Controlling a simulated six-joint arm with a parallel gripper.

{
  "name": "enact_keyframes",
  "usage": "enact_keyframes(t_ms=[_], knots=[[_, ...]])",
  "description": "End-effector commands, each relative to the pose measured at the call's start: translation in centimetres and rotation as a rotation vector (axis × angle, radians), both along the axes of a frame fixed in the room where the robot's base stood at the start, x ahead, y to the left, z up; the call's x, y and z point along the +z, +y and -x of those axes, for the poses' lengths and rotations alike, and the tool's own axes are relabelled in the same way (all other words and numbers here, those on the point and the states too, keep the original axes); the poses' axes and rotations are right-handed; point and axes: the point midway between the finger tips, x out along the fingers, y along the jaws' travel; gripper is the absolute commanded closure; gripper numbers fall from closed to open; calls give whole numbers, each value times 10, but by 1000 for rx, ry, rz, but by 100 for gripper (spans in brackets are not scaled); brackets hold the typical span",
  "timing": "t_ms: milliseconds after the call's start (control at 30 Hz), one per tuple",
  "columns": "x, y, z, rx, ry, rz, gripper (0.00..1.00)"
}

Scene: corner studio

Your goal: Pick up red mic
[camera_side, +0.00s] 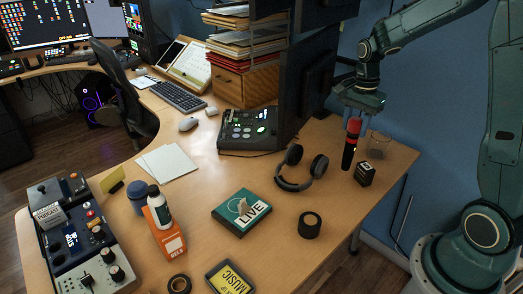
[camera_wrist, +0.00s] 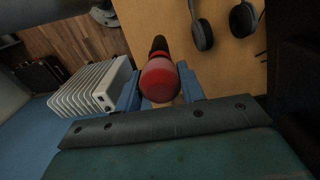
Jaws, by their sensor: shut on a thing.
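The red mic (camera_side: 350,143) has a red head and a black lower end. My gripper (camera_side: 358,112) is shut on it near the right end of the desk. The mic hangs close to upright, and in the side view its lower end appears to be above the desk top. In the wrist view the red mic (camera_wrist: 158,76) sits between the two blue fingers of my gripper (camera_wrist: 158,95), its rounded red end towards the camera and its black part pointing away.
Black headphones (camera_side: 301,168) lie left of the mic. A small black box (camera_side: 365,174) and a clear glass (camera_side: 378,146) stand close by on its right. A monitor (camera_side: 305,88) stands behind.

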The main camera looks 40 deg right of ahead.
Motion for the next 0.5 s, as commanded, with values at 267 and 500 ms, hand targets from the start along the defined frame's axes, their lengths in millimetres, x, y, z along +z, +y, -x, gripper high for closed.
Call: enact_keyframes(t_ms=[267, 500], knots=[[55, 0, -1, 0, -4, 2, 100], [77, 0, 0, 0, -1, 1, 100]])
